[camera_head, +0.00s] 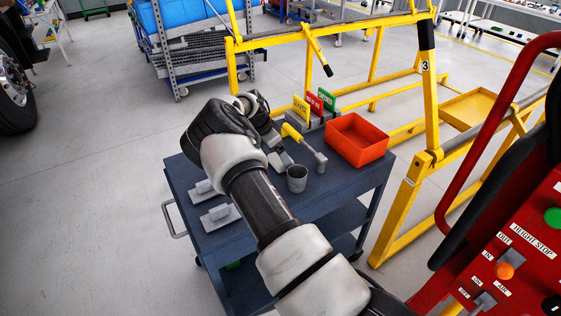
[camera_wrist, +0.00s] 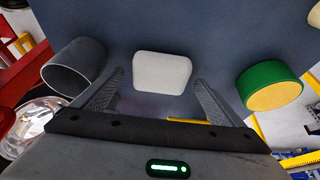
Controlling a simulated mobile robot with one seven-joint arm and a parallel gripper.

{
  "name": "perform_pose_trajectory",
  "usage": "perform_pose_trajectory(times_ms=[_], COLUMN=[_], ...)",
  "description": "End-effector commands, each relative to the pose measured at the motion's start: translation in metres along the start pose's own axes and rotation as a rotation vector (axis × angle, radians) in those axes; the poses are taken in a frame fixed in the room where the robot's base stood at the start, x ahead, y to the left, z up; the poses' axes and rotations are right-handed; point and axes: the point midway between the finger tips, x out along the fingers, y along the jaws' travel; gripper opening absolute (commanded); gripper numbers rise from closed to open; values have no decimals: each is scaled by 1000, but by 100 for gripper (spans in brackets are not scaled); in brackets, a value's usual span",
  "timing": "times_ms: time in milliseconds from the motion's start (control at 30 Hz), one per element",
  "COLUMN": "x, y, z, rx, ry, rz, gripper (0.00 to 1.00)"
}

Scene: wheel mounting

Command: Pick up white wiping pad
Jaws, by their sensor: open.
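In the wrist view a white pad (camera_wrist: 162,72) with rounded corners lies on the dark blue-grey cart top. My gripper (camera_wrist: 159,80) is open, with one finger to each side of the pad in the picture. I see no finger touching it, and the gap in depth is hard to judge. In the head view my gripper (camera_head: 280,159) is low over the cart top, partly behind my arm. I cannot make out this pad there.
A grey cup (camera_head: 297,178) stands close by; it also shows in the wrist view (camera_wrist: 75,68), left of the pad. A green-and-yellow round thing (camera_wrist: 270,88) is on the right. An orange-red bin (camera_head: 357,139) and two light-grey handled pieces (camera_head: 220,216) are on the cart (camera_head: 345,188).

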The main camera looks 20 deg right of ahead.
Motion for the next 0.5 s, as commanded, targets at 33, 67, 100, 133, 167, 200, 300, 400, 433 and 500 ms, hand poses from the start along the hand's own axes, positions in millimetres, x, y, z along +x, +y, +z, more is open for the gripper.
perform_pose_trajectory(times_ms=[33,67,100,133,167,200,300,400,433,500], x=[1,1,0,0,0,0,0,0,0,0], y=[0,0,0,0,0,0,0,0,0,0], z=[0,0,0,0,0,0,0,0,0,0], rx=[0,0,0,0,0,0,0,0,0,0], ry=[0,0,0,0,0,0,0,0,0,0], rz=[-1,-1,-1,-1,-1,-1,-1,-1,-1,-1], gripper=[92,92,92,92,92,92,75,58,53,48])
